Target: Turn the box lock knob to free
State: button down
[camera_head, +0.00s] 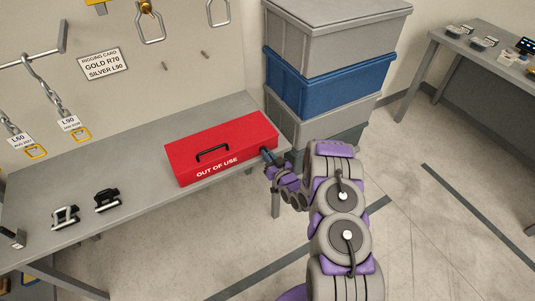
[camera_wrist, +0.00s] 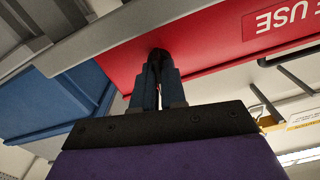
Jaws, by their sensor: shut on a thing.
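The red box (camera_head: 222,150), marked OUT OF USE with a black handle (camera_head: 213,153) on its lid, sits shut on the grey bench. My gripper (camera_head: 266,154) is at the box's right end, with my arm reaching in from the lower right. In the wrist view the red box (camera_wrist: 210,45) fills the top, upside down. My gripper's two fingers (camera_wrist: 158,72) are close together against its end, shut on a small dark knob (camera_wrist: 158,53). The fingers hide most of the knob, so its turn position cannot be told.
Stacked grey and blue bins (camera_head: 325,75) stand just right of the bench, close to my gripper. Two clamps, one silver (camera_head: 65,217) and one black (camera_head: 107,200), lie on the bench's left part. A rigging card (camera_head: 103,64) and hanging chains (camera_head: 47,85) are on the wall.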

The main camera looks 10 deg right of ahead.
jog(key=shift+d+f+m+p, duration=0.15)
jog(key=shift+m+p, duration=0.85)
jog(key=shift+m, duration=2.85)
jog(key=shift+d+m+p, duration=0.1)
jog(key=shift+m+p, duration=0.9)
jog(key=shift+m, duration=2.85)
jog(key=c, duration=1.4)
grip_release()
jog(key=shift+w+d+f, duration=0.1)
jog(key=shift+w+f, duration=0.05)
jog(key=shift+f, duration=0.05)
jog(key=shift+o, duration=0.6)
jog(key=shift+r, duration=0.1)
jog(key=p+v, duration=0.2)
jog(key=v, duration=1.5)
jog(key=shift+s+p, duration=0.25)
jog(key=shift+p, duration=0.1)
